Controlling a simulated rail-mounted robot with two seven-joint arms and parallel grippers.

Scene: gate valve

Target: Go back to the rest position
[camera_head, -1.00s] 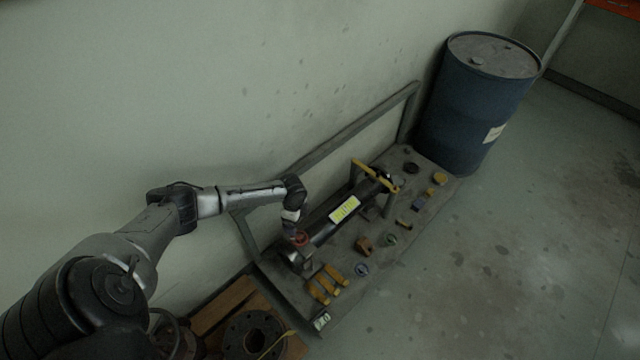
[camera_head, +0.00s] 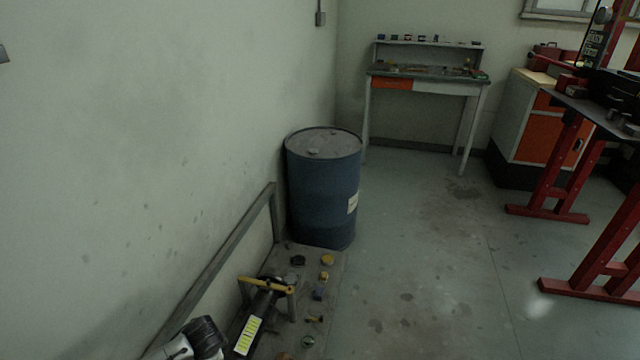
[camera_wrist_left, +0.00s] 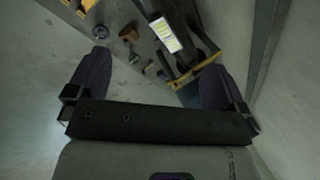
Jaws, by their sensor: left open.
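My left gripper (camera_wrist_left: 156,60) is open in the left wrist view, its two dark fingers spread wide with nothing between them. It faces down towards the dark pipe assembly with a yellow label (camera_wrist_left: 164,35) and a yellow handle (camera_wrist_left: 195,70), apart from them as far as I can tell. In the head view, part of my left arm shows at the bottom left, beside the labelled pipe (camera_head: 248,335) with its yellow handle (camera_head: 268,285). The left gripper itself is out of the head view. The right gripper is in neither view.
A grey frame rail (camera_head: 225,262) runs along the wall beside the pipe. Several small parts lie on the grey bench (camera_head: 332,280). A blue drum (camera_head: 322,190) stands behind. A workbench (camera_head: 425,85) and red stands (camera_head: 560,180) are farther off. Open floor lies at centre right.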

